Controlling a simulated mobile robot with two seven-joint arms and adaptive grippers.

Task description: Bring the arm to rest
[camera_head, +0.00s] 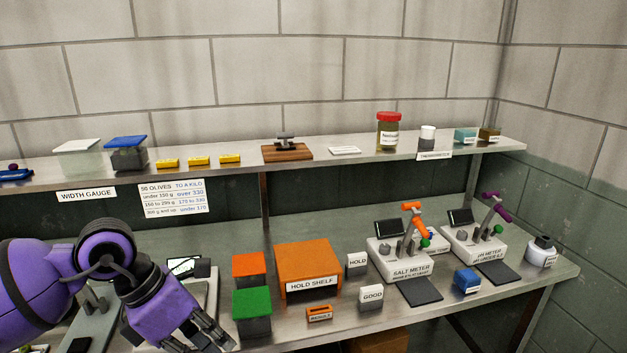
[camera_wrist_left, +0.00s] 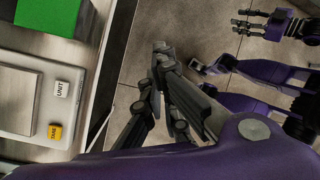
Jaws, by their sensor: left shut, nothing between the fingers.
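My left arm comes in from the left in the head view, its gripper (camera_head: 212,338) low at the front edge of the bench, left of the green-lidded box. The left wrist view shows the left gripper (camera_wrist_left: 160,50) close up, its dark fingers together with nothing between them. It hangs over the tiled floor, beside the bench edge. A purple arm with a second gripper (camera_wrist_left: 240,21), seemingly my right one, shows at the upper right of the wrist view. Its fingers look apart and empty. The right arm does not show in the head view.
A scale (camera_wrist_left: 22,95) with UNIT and TARE buttons lies beside the left gripper. The green-lidded box (camera_head: 251,303), orange-lidded box (camera_head: 249,268), hold shelf (camera_head: 308,262) and salt meter (camera_head: 398,262) stand rightward. A raised shelf (camera_head: 225,175) runs behind. The floor (camera_wrist_left: 205,30) beside the bench looks open.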

